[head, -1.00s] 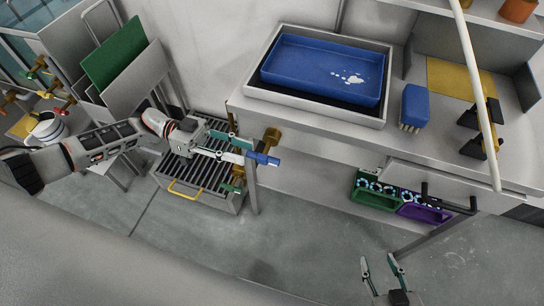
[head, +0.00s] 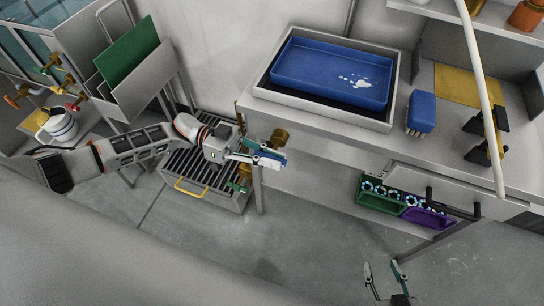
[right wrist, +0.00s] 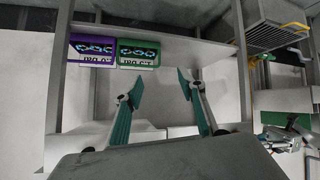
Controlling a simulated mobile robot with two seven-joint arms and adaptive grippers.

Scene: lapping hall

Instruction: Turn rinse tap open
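The rinse tap shows as a brass body (head: 279,137) at the table's left front corner, above a slatted grate. Its blue handle (head: 271,152) is largely covered by my left gripper (head: 268,158). The left fingers lie close together on either side of the handle and appear shut on it. The exact contact is hard to see. My right gripper (head: 383,268) is open and empty, low in front of the table. Its spread teal-padded fingers also show in the right wrist view (right wrist: 160,85).
A slatted drain box (head: 205,190) with a yellow handle stands below my left gripper. The steel table (head: 310,140) bears a blue tray (head: 330,72) and a blue brush (head: 421,110). Green (head: 378,201) and purple (head: 428,217) bins sit underneath. Open floor lies in front.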

